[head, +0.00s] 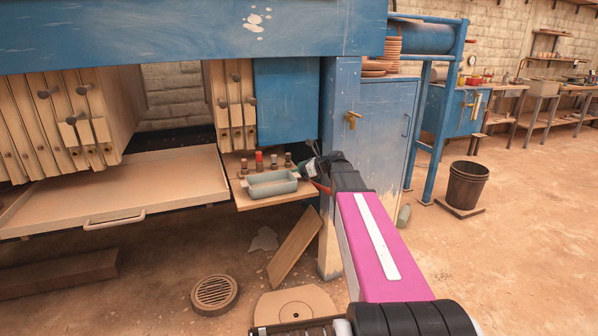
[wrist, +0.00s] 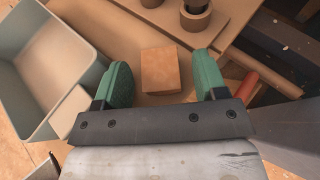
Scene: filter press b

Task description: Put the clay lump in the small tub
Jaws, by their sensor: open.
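The clay lump (wrist: 161,70) looks like a small orange-tan block. In the wrist view it lies on a wooden board, between and just beyond my gripper's green fingers. My gripper (wrist: 163,82) is open, with a gap on both sides of the lump; I cannot tell how far above the board the fingers are. The small tub (head: 272,188) is grey-green and rectangular, on the wooden shelf left of my gripper (head: 308,170) in the head view. Its near wall also shows at the left of the wrist view (wrist: 78,52); it looks empty. The lump cannot be made out in the head view.
The wooden shelf (head: 262,203) carries several small dark and red posts (head: 259,161) behind the tub. A red cylinder (wrist: 247,85) lies close to the right finger. A blue press post (head: 338,130) stands just right of the shelf. A pull-out tray (head: 120,190) is at left.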

